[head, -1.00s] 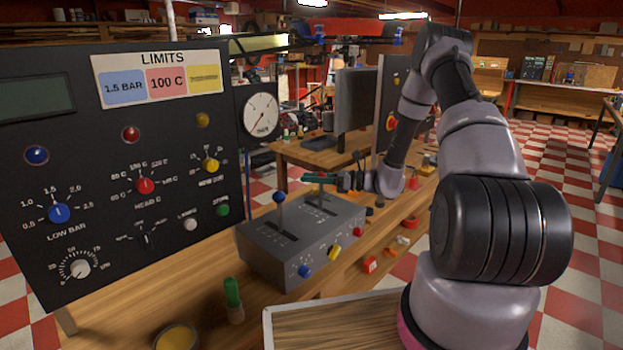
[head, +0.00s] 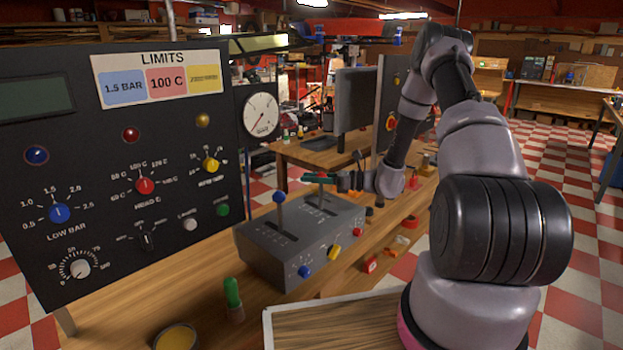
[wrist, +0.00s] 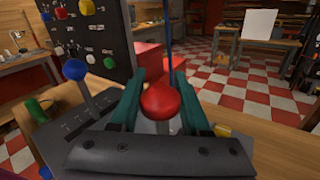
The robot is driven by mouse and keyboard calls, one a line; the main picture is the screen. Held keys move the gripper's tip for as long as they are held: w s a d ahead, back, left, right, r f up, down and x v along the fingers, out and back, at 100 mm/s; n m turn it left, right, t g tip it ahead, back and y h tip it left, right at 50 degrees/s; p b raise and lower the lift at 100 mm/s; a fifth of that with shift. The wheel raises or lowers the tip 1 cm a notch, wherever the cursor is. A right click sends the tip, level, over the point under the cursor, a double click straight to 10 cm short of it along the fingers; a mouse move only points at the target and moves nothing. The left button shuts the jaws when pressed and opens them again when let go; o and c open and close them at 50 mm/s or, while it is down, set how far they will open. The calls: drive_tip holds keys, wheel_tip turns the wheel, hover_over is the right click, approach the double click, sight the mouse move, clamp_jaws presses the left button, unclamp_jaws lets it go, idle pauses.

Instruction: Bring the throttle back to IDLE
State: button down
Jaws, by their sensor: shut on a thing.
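The grey throttle box (head: 270,262) stands on the wooden bench with two levers rising from slots in its top. The left lever has a blue knob (head: 279,197). The right lever has a red knob (wrist: 160,100), seen between the green fingers in the wrist view. My gripper (head: 318,177) is shut on the red-knobbed lever above the box's far right slot. In the head view the fingers hide most of that knob. The blue-knobbed lever (wrist: 75,70) stands free to the left in the wrist view. Slot markings are too small to read.
A black panel (head: 120,130) with dials, coloured lamps and a LIMITS placard stands left of the box. A green-topped peg (head: 232,292) and a yellow round tin (head: 175,338) are in front. Coloured knobs sit on the box's front face. A monitor (head: 356,105) is behind.

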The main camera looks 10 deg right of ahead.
drive_tip(key=shift+d, duration=0.1)
drive_tip(key=shift+s+d+f+n+t+y, duration=0.1)
drive_tip(key=shift+s+d+f+n+y, duration=0.35)
drive_tip(key=shift+s+d, duration=0.75)
drive_tip(key=shift+s+d+f+n+t+y, duration=0.1)
drive_tip(key=shift+s+d+n+y, duration=0.6)
drive_tip(key=shift+s, duration=0.85)
drive_tip(key=shift+s+d+f+n+t+y, duration=0.1)
drive_tip(key=shift+s+d+f+n+y, duration=0.25)
drive_tip(key=shift+s+d+y, duration=0.65)
drive_tip(key=shift+s+d+h, duration=0.1)
drive_tip(key=shift+s+h, duration=0.15)
drive_tip(key=shift+s, duration=0.2)
drive_tip(key=shift+c, duration=1.9)
unclamp_jaws()
drive_tip(key=shift+r, duration=0.1)
drive_tip(key=v, duration=1.1)
drive_tip(key=shift+r, duration=0.1)
